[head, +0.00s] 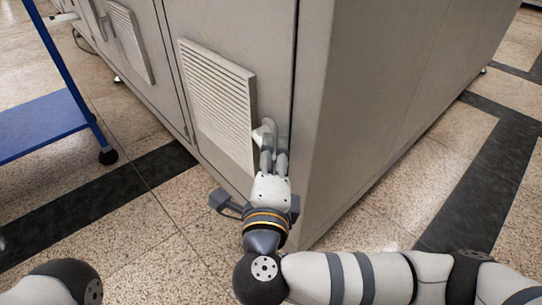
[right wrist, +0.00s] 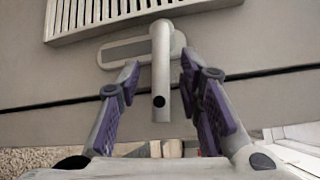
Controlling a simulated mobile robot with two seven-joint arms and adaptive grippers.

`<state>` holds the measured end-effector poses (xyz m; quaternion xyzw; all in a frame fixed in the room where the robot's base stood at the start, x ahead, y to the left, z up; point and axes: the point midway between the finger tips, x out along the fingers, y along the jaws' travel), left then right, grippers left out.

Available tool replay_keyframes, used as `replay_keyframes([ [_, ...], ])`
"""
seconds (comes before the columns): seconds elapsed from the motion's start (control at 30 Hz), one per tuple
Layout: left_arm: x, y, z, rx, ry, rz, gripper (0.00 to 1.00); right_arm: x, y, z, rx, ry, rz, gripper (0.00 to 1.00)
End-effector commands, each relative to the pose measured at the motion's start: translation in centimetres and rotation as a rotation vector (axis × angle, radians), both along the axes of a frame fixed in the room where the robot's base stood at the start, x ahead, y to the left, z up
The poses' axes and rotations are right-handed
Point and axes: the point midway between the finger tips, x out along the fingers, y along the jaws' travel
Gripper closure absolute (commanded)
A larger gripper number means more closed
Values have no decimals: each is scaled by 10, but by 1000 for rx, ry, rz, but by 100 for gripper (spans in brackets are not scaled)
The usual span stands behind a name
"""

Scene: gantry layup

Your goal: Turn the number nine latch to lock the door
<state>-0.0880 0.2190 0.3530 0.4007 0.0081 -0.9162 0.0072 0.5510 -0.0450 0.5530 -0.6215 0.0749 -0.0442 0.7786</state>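The latch (head: 265,133) is a pale grey lever on the cabinet door (head: 276,70), beside the vent and near the door's right edge. I cannot read any number on it. In the right wrist view its lever (right wrist: 161,65) sticks out from an oblong base plate (right wrist: 132,50). My right gripper (head: 274,150) is at the latch, partly covering it in the head view. In the right wrist view the right gripper (right wrist: 160,82) is open, with one purple-padded finger on each side of the lever. A gap shows on the left; contact on the right is unclear. My left gripper is out of view.
The grey cabinet has a slatted vent (head: 218,100) left of the latch and a solid side wall (head: 390,100) at right. A blue cart (head: 45,122) stands at the left. The speckled floor in front is clear.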

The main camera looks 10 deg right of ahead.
Motion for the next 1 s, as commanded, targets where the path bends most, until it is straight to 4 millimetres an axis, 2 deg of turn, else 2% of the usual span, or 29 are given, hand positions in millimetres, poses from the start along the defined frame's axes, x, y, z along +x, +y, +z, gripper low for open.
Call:
replay_keyframes([
  [0.1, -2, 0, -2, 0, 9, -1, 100, 10, -2, -1, 0, -1, 0, 67],
  [0.37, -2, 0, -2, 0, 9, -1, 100, 12, -2, 1, 1, -2, 2, 67],
  [0.5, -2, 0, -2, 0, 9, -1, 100, 12, -2, 0, 0, -1, 2, 99],
  [0.53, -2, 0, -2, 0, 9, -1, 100, 11, -2, 0, 0, -1, 2, 100],
  [1.0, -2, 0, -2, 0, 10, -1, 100, 11, -1, -1, 3, -4, 2, 100],
])
